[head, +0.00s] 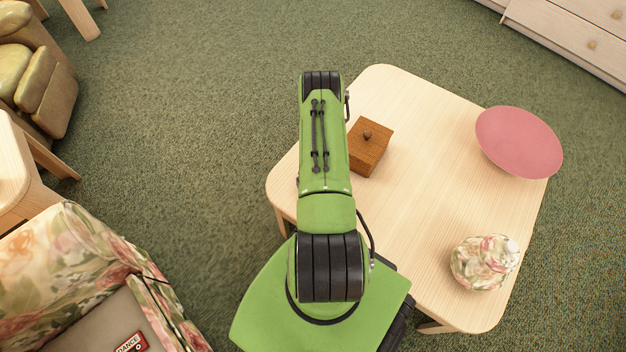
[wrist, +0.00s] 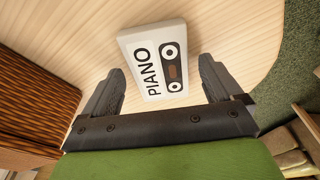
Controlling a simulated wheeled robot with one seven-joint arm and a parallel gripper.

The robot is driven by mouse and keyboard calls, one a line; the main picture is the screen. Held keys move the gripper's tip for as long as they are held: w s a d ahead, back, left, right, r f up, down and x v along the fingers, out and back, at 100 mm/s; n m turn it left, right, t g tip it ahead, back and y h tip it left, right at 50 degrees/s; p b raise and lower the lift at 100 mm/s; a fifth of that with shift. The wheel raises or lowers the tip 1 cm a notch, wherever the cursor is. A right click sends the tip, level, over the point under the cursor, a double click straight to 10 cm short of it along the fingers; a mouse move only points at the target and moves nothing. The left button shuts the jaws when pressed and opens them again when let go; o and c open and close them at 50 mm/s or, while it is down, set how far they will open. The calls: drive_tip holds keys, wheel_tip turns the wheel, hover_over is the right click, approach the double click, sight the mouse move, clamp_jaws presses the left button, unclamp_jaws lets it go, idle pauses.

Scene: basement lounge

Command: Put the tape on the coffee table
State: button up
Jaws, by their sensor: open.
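A white cassette tape labelled PIANO (wrist: 152,62) shows in the wrist view, at the pale wood top of the coffee table (head: 430,190). It looks to lie flat on the tabletop, near the edge. My gripper (wrist: 160,72) is open, with one finger on each side of the tape and visible gaps between. In the head view my green arm hides the gripper and this tape. Another tape, red and labelled DANCE (head: 132,343), lies on the floral armchair (head: 60,250) at the lower left.
A brown wooden box with a knob (head: 369,150) stands on the table beside my arm; its side fills the left of the wrist view (wrist: 35,95). A pink plate (head: 519,142) and a floral jar (head: 484,262) stand on the right. The table's middle is clear.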

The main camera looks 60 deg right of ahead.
wheel_tip(320, 180, up, 12)
drive_tip(key=s+p, duration=0.2)
drive_tip(key=p, duration=0.2)
drive_tip(key=w+a+r+n, duration=0.1)
drive_tip(key=w+a+r, duration=0.1)
drive_tip(key=w+r, duration=0.3)
drive_tip(key=w+a+r, duration=0.2)
drive_tip(key=w+r, duration=0.1)
drive_tip(key=r, duration=0.5)
drive_tip(key=w+a+r+n+t, duration=0.1)
drive_tip(key=a+r, duration=0.5)
drive_tip(key=r, duration=0.3)
drive_tip(key=w+a+r+n+t, duration=0.1)
drive_tip(key=a+r, duration=0.4)
drive_tip(key=r, duration=0.3)
drive_tip(key=s+a+r+n+t, duration=0.1)
drive_tip(key=s+a+r+t, duration=0.1)
drive_tip(key=s+a+r, duration=1.1)
drive_tip(key=s+a, duration=0.2)
drive_tip(key=s, duration=0.1)
drive_tip(key=shift+a+n+y, duration=0.3)
drive_tip(key=shift+a+y, duration=0.1)
drive_tip(key=shift+r, duration=0.1)
